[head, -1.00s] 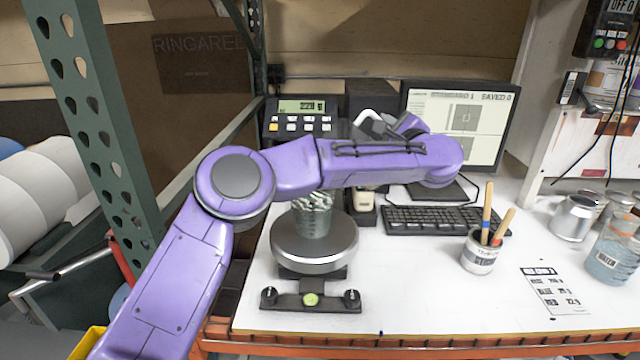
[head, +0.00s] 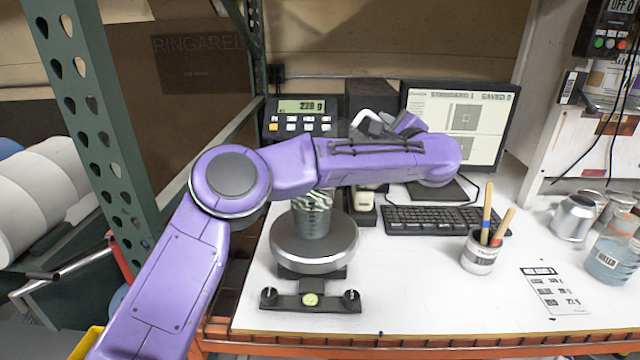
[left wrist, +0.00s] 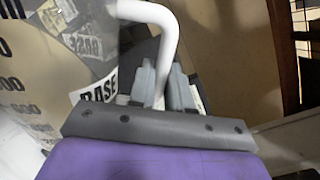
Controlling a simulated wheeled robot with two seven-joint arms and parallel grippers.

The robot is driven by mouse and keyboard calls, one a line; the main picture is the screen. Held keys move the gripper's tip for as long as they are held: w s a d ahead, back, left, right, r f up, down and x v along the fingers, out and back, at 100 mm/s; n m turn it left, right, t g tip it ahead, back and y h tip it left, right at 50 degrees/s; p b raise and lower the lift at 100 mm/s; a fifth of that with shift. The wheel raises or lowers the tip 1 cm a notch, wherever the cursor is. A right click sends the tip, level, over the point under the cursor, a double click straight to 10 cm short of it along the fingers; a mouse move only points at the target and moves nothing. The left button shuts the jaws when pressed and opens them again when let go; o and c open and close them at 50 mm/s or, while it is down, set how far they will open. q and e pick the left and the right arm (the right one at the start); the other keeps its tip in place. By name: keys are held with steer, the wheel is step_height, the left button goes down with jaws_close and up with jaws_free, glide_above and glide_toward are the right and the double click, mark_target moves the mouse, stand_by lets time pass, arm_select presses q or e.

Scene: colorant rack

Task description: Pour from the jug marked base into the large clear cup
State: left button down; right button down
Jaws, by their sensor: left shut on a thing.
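The jug marked BASE (left wrist: 50,75) fills the left of the left wrist view, with printed graduations, pale tan contents and a white handle (left wrist: 168,38). My left gripper (left wrist: 163,85) is shut on that handle. In the head view the jug is mostly hidden behind my purple arm; its white handle (head: 368,118) shows above the arm. The large clear cup (head: 313,221) stands upright on the round scale plate (head: 314,250). Streaky white and dark green show in it, and my arm covers its top. Whether liquid is flowing is hidden. My right gripper is not in view.
A scale readout (head: 302,107) stands behind the cup, a monitor (head: 475,130) and keyboard (head: 430,219) to the right. A tin with brushes (head: 481,254), metal cans (head: 573,218) and a WATER jug (head: 612,255) stand farther right. A green rack post (head: 95,130) rises at left.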

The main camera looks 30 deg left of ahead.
arm_select(q)
steer(key=shift+s+a+r+n, duration=0.35)
steer(key=shift+s+r+n, duration=0.1)
steer(key=shift+n, duration=0.25)
stand_by(3.2)
stand_by(0.3)
steer(key=shift+w+d+f+m, duration=0.6)
steer(key=shift+f+m, duration=0.05)
steer(key=shift+m, duration=0.35)
steer(key=f+m, duration=0.1)
steer(key=w+d+f+m+b, duration=0.1)
steer(key=f, duration=0.1)
steer(key=f+m, duration=0.1)
steer(key=shift+w+d+f, duration=0.15)
steer(key=shift+w+f, duration=0.1)
steer(key=shift+w, duration=0.05)
steer(key=w+d+f+m+b, duration=0.1)
steer(key=w+f+m+b, duration=0.15)
steer(key=f, duration=0.35)
steer(key=w+d+f+m+b, duration=0.1)
steer(key=w+d+f+m, duration=0.1)
steer(key=f+m, duration=0.3)
steer(key=shift+s+a+r+n+g+p, duration=0.2)
steer(key=shift+r+p, duration=0.1)
steer(key=shift+r, duration=0.65)
steer(key=shift+s+a+r+n+g+p, duration=0.15)
steer(key=shift+r+p, duration=0.15)
steer(key=shift+r, duration=0.6)
steer(key=shift+d, duration=0.1)
